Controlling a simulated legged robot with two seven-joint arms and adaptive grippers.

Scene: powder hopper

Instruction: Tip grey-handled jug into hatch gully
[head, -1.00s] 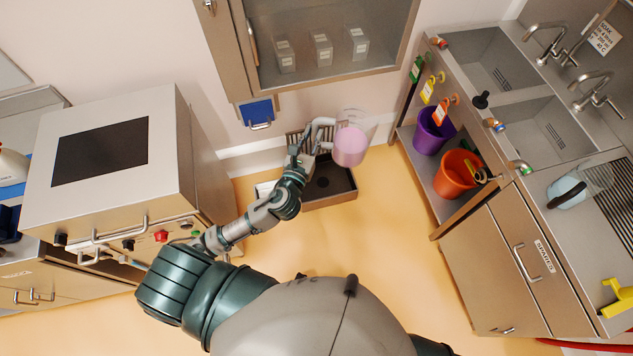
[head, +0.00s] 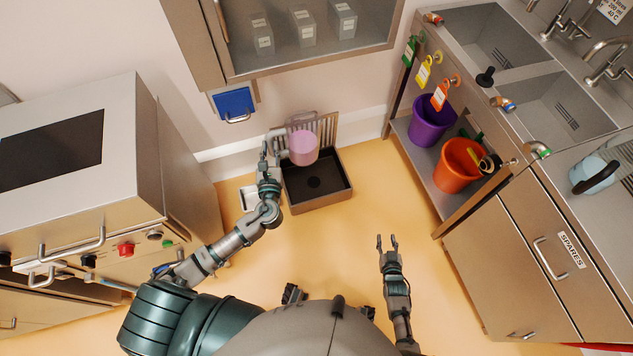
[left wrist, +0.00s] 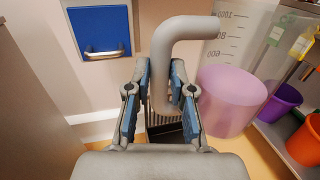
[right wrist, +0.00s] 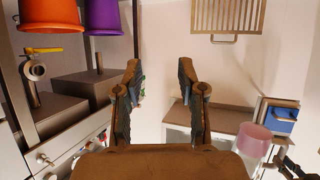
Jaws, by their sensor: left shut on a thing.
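The clear jug with pink contents (head: 303,150) has a grey handle, seen close in the left wrist view (left wrist: 165,50). My left gripper (head: 267,150) is shut on that handle. The jug looks about upright and hangs above the back part of the gully (head: 335,200), a dark square basin with a round drain on the floor. The jug also shows in the right wrist view (right wrist: 252,142). My right gripper (head: 387,240) is open and empty, right of the gully and nearer my body; its spread fingers show in the right wrist view (right wrist: 158,80).
An upright grate (head: 327,127) stands behind the gully, and a blue hatch (head: 234,103) is on the wall. Purple (head: 430,122) and orange (head: 460,165) buckets sit on the right shelf. A black-handled jug (head: 597,176) stands on the sink counter. Floor before the gully is clear.

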